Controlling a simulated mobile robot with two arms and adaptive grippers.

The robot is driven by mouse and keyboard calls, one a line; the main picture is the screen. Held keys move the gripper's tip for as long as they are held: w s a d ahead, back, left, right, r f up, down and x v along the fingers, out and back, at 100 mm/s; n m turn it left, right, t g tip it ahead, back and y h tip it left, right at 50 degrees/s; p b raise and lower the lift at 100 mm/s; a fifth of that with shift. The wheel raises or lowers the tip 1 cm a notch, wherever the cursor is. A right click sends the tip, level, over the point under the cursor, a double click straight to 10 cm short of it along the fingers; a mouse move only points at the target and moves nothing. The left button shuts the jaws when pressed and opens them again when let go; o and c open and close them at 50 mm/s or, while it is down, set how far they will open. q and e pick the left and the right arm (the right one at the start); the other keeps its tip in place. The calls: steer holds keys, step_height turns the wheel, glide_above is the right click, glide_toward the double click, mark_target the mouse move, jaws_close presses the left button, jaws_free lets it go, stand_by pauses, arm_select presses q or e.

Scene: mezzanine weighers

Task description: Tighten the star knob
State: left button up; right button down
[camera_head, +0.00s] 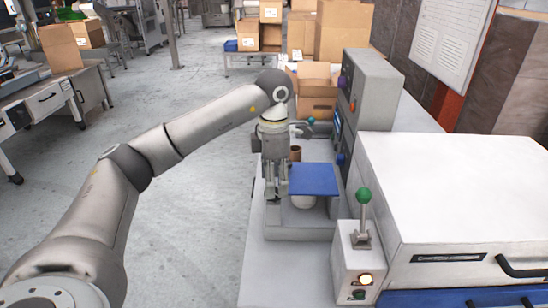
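My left arm reaches in from the left, and its gripper (273,190) points down at the left side of a weigher with a blue plate (313,180). The fingers are small and partly merge with the grey machine behind, so I cannot tell whether they are open or shut or touch anything. I cannot make out for certain which part is the star knob. Small round knobs show on the machine: a purple one (343,82), a blue one (341,159) and a teal one (311,120). My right gripper is not in view.
A green-topped lever (363,195) stands on a control box (357,258) with a lit button at the front. A large white machine (455,190) fills the right side. Cardboard boxes (317,90) stand behind the weigher. The floor (185,210) to the left is open.

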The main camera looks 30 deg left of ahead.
arm_select(q)
step_height(320, 180, up, 9)
stand_by(0.3)
steer(key=shift+r, duration=0.1)
stand_by(0.5)
